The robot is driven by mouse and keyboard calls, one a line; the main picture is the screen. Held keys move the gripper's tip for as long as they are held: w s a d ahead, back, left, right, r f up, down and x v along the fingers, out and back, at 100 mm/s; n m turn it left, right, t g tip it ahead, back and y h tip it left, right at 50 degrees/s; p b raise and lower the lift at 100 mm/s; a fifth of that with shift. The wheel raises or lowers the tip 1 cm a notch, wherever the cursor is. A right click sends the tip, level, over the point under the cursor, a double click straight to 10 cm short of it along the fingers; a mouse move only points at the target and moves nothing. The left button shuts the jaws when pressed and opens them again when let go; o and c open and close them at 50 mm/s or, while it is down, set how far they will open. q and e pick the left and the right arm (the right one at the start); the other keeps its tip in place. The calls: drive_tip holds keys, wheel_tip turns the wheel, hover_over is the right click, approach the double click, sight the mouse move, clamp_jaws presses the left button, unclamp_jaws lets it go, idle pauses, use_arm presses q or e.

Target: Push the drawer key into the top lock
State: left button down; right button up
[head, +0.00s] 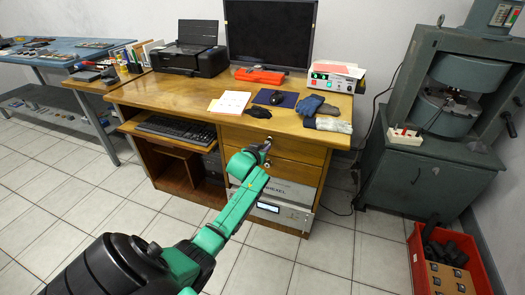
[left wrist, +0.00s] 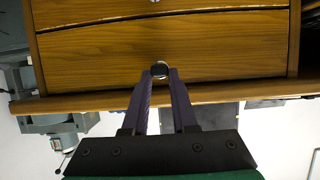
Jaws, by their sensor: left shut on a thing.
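The desk's top drawer (head: 300,146) has a plain wooden front; it also fills the middle of the left wrist view (left wrist: 235,55), which shows the desk upside down. My left gripper (head: 264,148) is in front of this drawer. In the left wrist view its two fingers (left wrist: 160,76) are shut on a small, dark, rounded key head (left wrist: 160,68). The key's shaft and the top lock are hidden behind this head, so I cannot tell whether the key is in the lock. A small round lock (left wrist: 155,1) shows on the drawer below. My right gripper is not in view.
The desk top (head: 180,93) overhangs just above the drawers. It carries a monitor (head: 270,35), a printer (head: 190,50), gloves (head: 327,123) and papers. A grey press (head: 425,155) and a red crate (head: 415,250) stand at the right. The tiled floor in front is clear.

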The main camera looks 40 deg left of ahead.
use_arm(q)
drive_tip(key=shift+w, duration=0.1)
drive_tip(key=c, duration=0.6)
unclamp_jaws()
drive_tip(key=shift+s+d+r, duration=0.1)
drive_tip(key=shift+s+r, duration=0.05)
drive_tip(key=shift+s, duration=0.1)
drive_tip(key=p+v, duration=0.3)
drive_tip(key=v, duration=1.1)
